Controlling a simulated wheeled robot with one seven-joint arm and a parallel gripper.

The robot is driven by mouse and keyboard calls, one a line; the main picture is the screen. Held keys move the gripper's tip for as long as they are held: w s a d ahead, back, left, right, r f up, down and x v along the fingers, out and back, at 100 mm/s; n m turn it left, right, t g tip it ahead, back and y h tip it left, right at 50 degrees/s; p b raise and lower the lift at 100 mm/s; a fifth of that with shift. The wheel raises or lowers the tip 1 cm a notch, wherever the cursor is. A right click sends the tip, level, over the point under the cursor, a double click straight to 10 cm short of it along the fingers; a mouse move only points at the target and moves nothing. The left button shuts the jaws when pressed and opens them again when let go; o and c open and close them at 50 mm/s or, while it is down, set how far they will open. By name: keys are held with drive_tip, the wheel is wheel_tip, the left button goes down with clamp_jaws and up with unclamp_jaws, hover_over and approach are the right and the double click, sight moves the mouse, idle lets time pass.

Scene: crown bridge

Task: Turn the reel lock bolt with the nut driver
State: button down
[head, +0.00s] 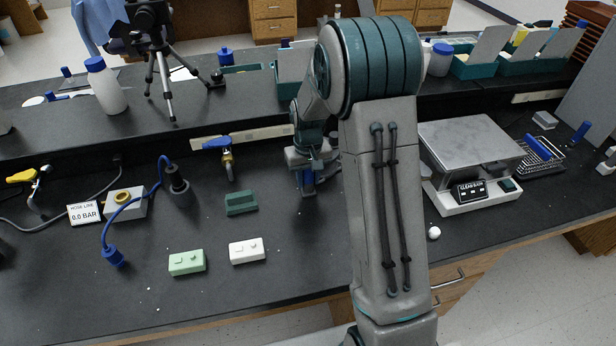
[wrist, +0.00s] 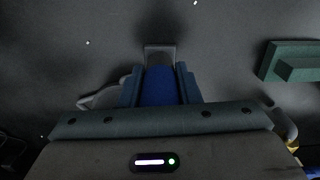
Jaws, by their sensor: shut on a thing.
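My gripper (head: 307,184) is low over the middle of the black bench, beside the raised back shelf. In the wrist view my gripper (wrist: 160,88) is shut on a blue thing (wrist: 160,86) with a grey block (wrist: 160,54) just beyond it. The blue thing also shows in the head view (head: 308,190). It may be the nut driver's handle, but its shaft and tip do not show, so I cannot tell for sure. I cannot make out the reel lock bolt in either view.
A green block (head: 241,203) is left of my gripper. A white block (head: 247,251) and a pale green block (head: 187,262) lie nearer the front. A tripod (head: 163,65) stands on the shelf.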

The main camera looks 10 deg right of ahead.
drive_tip(key=shift+w+r+n, duration=0.1)
drive_tip(key=shift+r+n, duration=0.05)
drive_tip(key=shift+n, duration=0.65)
drive_tip(key=shift+r, duration=0.1)
drive_tip(key=c, duration=1)
unclamp_jaws()
wheel_tip(320, 180, up, 14)
drive_tip(key=shift+f, duration=0.15)
drive_tip(key=s+r+m+t+p, duration=0.1)
drive_tip(key=s+r, duration=0.1)
drive_tip(key=s, duration=1)
drive_tip(key=s+r+m+t+p, duration=0.1)
drive_tip(key=s+r+p, duration=0.1)
drive_tip(key=s, duration=1)
drive_tip(key=shift+s+r+m+t, duration=0.25)
drive_tip(key=shift+r+m+t, duration=0.15)
drive_tip(key=shift+r, duration=0.3)
